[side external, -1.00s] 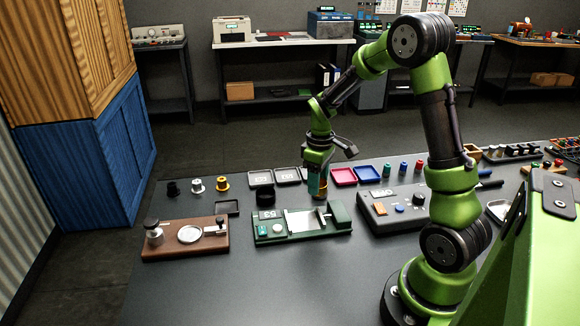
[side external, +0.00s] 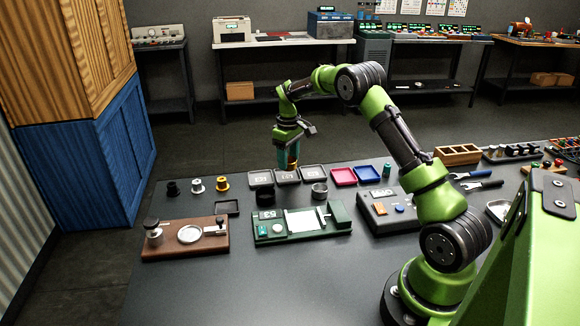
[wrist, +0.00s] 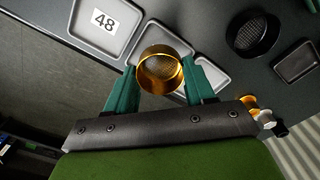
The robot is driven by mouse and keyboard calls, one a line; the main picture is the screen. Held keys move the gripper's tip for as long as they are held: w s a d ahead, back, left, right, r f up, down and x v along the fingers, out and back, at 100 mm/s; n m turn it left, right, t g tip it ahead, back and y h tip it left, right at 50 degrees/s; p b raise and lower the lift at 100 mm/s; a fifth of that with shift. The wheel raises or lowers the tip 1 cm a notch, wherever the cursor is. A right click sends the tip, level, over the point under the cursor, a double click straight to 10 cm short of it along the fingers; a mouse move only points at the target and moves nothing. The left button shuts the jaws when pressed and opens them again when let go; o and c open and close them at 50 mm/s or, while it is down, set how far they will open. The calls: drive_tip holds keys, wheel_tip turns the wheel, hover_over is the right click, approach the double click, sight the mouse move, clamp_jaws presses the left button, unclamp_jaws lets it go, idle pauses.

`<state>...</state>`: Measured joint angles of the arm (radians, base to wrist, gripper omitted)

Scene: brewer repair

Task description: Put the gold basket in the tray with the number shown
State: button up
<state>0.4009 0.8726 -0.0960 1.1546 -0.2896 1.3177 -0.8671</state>
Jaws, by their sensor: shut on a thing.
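My gripper (wrist: 155,92) is shut on the gold basket (wrist: 160,71), a round cup with a mesh bottom, between its teal fingers. In the side view my gripper (side external: 292,160) is above the back edge of the table, by the middle of three grey trays. The right tray (side external: 314,171) carries a card reading 48 in the wrist view (wrist: 76,38). The middle tray (side external: 287,177) is partly hidden behind the basket in the wrist view. The left tray (side external: 261,179) is partly behind a finger there. The green device (side external: 330,232) shows 53 on its left part.
A black basket (side external: 265,196) and a silver basket (side external: 319,190) stand in front of the trays. Red (side external: 343,175) and blue (side external: 370,174) trays lie to the right. A brown-based device (side external: 186,241) is at the left. The front of the table is clear.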

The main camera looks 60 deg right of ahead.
drive_tip(key=shift+w+d, duration=0.2)
drive_tip(key=shift+w, duration=0.15)
drive_tip(key=shift+f, duration=1.75)
drive_tip(key=shift+f, duration=0.15)
drive_tip(key=o, duration=1.1)
